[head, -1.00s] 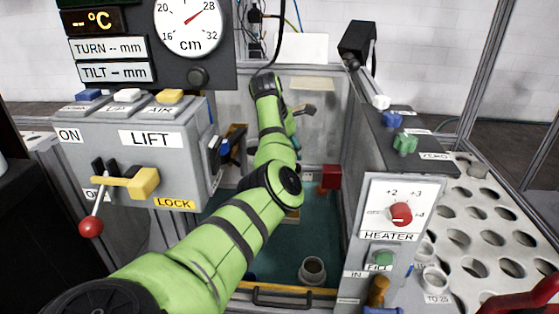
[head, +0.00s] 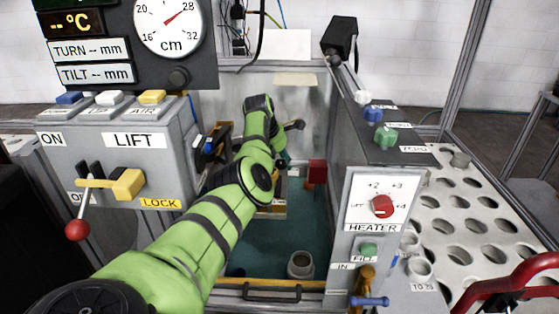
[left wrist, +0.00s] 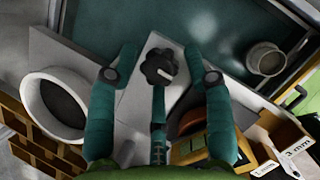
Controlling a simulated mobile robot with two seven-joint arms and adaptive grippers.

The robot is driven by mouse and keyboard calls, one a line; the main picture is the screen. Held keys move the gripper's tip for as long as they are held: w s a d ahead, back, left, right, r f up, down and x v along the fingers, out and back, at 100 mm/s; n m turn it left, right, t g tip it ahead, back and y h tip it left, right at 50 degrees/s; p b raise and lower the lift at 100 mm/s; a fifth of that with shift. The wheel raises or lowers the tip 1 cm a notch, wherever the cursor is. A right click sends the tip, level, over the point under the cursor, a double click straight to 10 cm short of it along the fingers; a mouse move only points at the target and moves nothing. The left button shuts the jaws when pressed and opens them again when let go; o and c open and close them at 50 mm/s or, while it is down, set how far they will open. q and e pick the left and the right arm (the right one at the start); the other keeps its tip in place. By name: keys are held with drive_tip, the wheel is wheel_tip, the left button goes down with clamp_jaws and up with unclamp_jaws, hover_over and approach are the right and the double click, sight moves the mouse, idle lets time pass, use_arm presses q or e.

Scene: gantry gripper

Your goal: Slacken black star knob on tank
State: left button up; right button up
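A black star knob (left wrist: 158,67) with a light mark on it shows in the left wrist view, on a pale plate (left wrist: 140,104). My left gripper (left wrist: 160,62) is open, its teal fingers spread to the left and right of the knob with gaps on both sides. I cannot tell whether a middle finger part below touches it. In the head view my left arm reaches into the teal-floored tank (head: 262,245), and its gripper (head: 283,160) is small and partly hidden by the arm. The knob cannot be made out there. My right gripper is not in view.
A white ring (left wrist: 28,104) and a brown rack (left wrist: 20,125) lie left of the fingers. A metal cup (left wrist: 265,60) stands to the right. In the head view, the LIFT box (head: 120,165) and the heater panel (head: 375,215) flank the tank.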

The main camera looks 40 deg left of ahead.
use_arm(q)
drive_tip(key=c, duration=0.5)
